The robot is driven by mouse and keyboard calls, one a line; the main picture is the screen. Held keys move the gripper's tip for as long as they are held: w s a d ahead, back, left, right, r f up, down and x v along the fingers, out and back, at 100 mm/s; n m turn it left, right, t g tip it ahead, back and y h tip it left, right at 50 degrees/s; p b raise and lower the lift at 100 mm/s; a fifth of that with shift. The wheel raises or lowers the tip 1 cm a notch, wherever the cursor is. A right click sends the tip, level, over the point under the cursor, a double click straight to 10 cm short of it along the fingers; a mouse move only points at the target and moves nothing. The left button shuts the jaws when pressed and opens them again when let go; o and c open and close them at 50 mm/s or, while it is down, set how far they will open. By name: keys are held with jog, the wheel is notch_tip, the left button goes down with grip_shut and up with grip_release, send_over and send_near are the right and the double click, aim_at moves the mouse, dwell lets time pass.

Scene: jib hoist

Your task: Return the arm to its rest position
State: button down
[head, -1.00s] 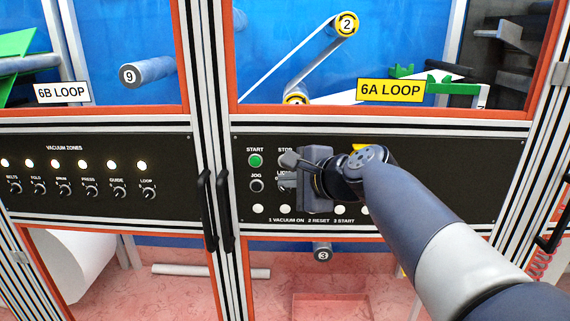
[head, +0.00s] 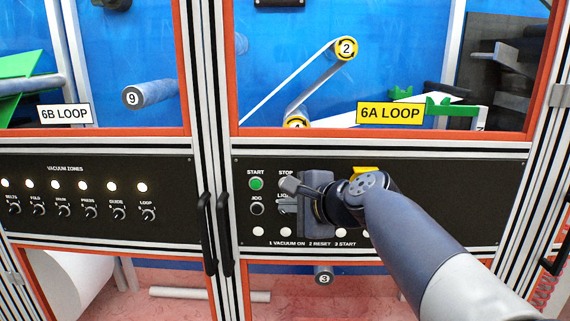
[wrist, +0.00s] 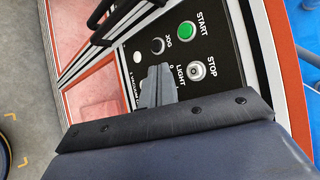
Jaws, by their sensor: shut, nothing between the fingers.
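My gripper (head: 288,197) is in front of the right black control panel in the head view, just below the STOP label and over part of the LIGHT label. Its fingers are together with nothing between them. In the wrist view the shut gripper (wrist: 158,75) points at the panel, beside the JOG knob (wrist: 158,46) and the STOP button (wrist: 196,70). The green START button (head: 256,184) is to the left of my gripper. My arm comes in from the lower right and hides the panel's middle. I cannot tell whether the fingers touch the panel.
Two black door handles (head: 223,233) stand out between the cabinets. The left panel holds a row of vacuum zone knobs (head: 90,211). The 6A LOOP window (head: 390,113) and rollers are above. A yellow-edged round object (wrist: 4,155) is on the floor at the wrist view's left.

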jog(key=s, duration=0.3)
jog(key=shift+s+a, duration=0.1)
jog(key=shift+s, duration=0.2)
